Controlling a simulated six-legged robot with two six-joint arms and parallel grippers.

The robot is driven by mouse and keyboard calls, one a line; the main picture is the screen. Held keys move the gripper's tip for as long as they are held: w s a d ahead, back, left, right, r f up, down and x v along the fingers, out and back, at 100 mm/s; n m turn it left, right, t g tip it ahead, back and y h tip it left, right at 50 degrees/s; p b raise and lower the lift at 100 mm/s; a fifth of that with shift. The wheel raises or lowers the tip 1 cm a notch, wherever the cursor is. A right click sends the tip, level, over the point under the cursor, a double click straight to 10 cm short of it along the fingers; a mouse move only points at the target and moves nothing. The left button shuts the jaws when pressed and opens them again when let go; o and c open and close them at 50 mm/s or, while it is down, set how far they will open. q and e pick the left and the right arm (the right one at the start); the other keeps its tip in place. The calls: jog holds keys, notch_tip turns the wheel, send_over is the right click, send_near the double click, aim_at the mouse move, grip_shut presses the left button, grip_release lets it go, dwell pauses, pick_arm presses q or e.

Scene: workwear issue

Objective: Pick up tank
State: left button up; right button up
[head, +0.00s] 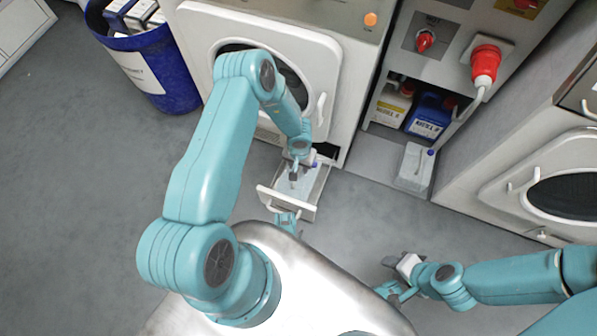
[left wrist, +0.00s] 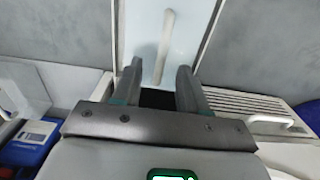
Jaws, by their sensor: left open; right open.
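A pale, translucent tank (head: 296,184) lies in a pulled-out drawer (head: 310,207) low on the front of the white machine. My left gripper (head: 294,168) is over it, open. In the left wrist view the tank (left wrist: 140,30) shows its white bar handle (left wrist: 165,45), whose near end reaches between the open fingers of my left gripper (left wrist: 158,78). I cannot tell whether the fingers touch it. My right gripper (head: 397,277) is open and empty, away from the drawer, at the lower right.
A similar pale container with a blue cap (head: 415,168) stands at the right, below yellow-labelled and blue bottles (head: 430,115). A blue bin (head: 160,75) stands at upper left. Another machine (head: 545,185) is at right. Grey floor on the left is clear.

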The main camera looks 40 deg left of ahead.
pick_arm(q)
notch_tip(320, 180, down, 5)
jog(key=shift+a+r+b, duration=0.1)
jog(key=shift+r+b, duration=0.1)
jog(key=shift+b, duration=0.9)
grip_shut()
jog(key=shift+r, duration=0.1)
dwell(0.3)
